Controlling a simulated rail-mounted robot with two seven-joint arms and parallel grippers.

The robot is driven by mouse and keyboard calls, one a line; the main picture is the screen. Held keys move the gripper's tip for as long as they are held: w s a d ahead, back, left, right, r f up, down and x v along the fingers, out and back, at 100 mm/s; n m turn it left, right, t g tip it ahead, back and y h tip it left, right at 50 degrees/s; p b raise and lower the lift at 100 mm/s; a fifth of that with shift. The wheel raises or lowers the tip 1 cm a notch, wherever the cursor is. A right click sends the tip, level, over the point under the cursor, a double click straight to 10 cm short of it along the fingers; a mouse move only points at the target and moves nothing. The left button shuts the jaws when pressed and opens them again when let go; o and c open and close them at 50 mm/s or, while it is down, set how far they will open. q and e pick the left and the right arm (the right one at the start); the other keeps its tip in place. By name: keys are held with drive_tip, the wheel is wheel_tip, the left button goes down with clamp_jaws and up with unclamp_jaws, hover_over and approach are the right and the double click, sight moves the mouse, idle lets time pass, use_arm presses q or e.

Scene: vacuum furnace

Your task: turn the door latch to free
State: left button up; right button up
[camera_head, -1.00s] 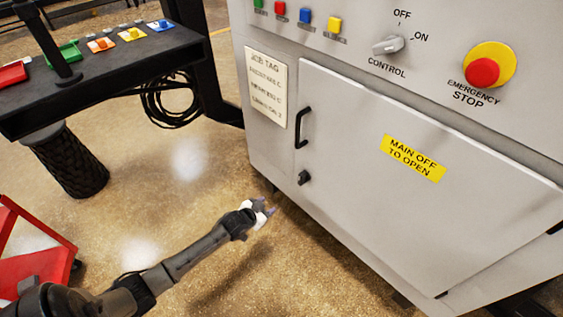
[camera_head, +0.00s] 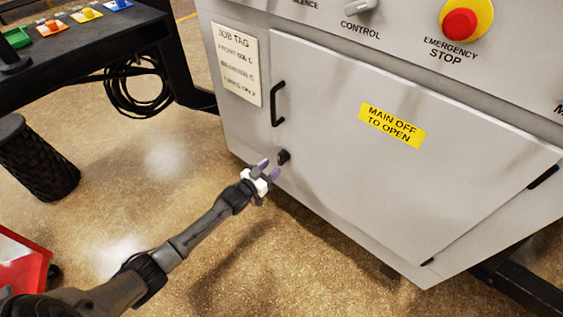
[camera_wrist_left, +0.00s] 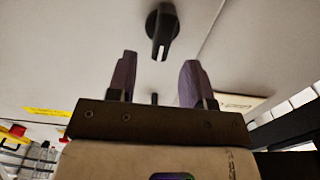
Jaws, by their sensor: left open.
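The door latch (camera_head: 284,156) is a small black knob on the grey cabinet door (camera_head: 340,170), low on its left side, below the black door handle (camera_head: 277,104). In the left wrist view the latch (camera_wrist_left: 162,30) is a round black knob with a slotted grip, beyond the fingertips and roughly between them. My left gripper (camera_head: 268,169) is open and empty, just below and left of the latch. Its two purple-grey fingers (camera_wrist_left: 158,80) show apart in the left wrist view, with no contact on the latch visible. My right gripper is not in view.
A yellow "MAIN OFF TO OPEN" label (camera_head: 392,125) is on the door. The control knob (camera_head: 361,5) and red emergency stop (camera_head: 460,24) are above. A job tag (camera_head: 236,64) is left of the handle. A black table (camera_head: 90,50) stands at left; open floor lies between.

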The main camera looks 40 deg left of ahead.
sight(279, 160)
use_arm(q)
drive_tip(key=w+b, duration=0.1)
drive_tip(key=w, duration=0.3)
drive_tip(key=shift+a+f+b, duration=0.1)
drive_tip(key=shift+f+b, duration=0.05)
drive_tip(key=shift+b, duration=0.25)
drive_tip(key=shift+w+b, duration=0.45)
drive_tip(key=shift+w, duration=0.65)
clamp_jaws()
